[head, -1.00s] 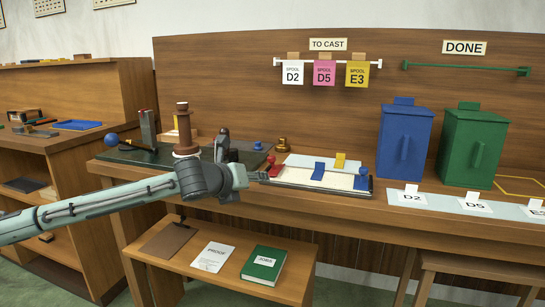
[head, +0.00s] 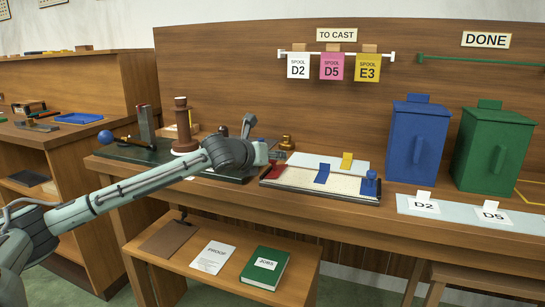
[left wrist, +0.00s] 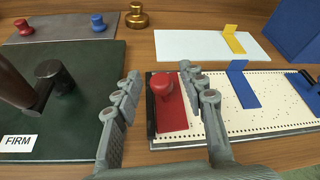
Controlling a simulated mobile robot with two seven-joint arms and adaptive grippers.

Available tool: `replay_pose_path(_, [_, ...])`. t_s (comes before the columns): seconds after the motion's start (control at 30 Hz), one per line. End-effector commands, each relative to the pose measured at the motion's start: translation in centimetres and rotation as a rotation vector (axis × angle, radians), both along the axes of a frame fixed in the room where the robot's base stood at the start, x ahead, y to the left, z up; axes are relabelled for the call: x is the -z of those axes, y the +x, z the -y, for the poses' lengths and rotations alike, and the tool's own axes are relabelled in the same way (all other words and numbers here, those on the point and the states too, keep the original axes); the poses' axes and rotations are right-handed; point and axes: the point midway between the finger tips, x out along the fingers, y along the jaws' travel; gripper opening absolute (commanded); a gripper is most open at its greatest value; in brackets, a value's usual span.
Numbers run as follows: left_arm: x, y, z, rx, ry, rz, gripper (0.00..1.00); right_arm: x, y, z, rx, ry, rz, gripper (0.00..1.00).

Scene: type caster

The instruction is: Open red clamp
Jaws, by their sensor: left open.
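The red clamp (left wrist: 172,114) is a red plate with a round knob, lying across the left end of a white perforated board (left wrist: 214,129). In the head view the red clamp (head: 277,171) shows at the board's left end, just below my left gripper (head: 276,157). In the left wrist view my left gripper (left wrist: 162,82) is open, with one finger left of the red clamp and the other partly in front of the board to its right. Nothing is between the fingers that I can see gripped. My right gripper is in neither view.
A blue tab (left wrist: 242,86) and a blue clamp with a knob (head: 370,185) are on the same board. A pale sheet with a yellow tab (head: 347,160) lies behind. A dark plate marked FIRM (left wrist: 60,75) is left; a brass weight (left wrist: 137,16) stands behind.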

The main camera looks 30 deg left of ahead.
Motion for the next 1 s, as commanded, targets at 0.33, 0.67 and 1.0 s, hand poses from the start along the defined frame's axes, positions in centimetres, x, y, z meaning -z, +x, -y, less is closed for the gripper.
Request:
replay_pose_path(0.33, [0.39, 0.85, -0.06, 0.002, 0.000, -0.001, 0.41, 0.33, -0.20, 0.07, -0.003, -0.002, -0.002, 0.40])
replay_pose_path(0.67, [0.39, 0.81, -0.06, 0.002, 0.000, -0.001, 0.07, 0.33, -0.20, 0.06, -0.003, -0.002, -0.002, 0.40])
replay_pose_path(1.0, [0.39, 0.77, -0.18, 0.000, -0.015, 0.003, 0.00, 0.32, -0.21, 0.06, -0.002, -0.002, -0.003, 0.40])
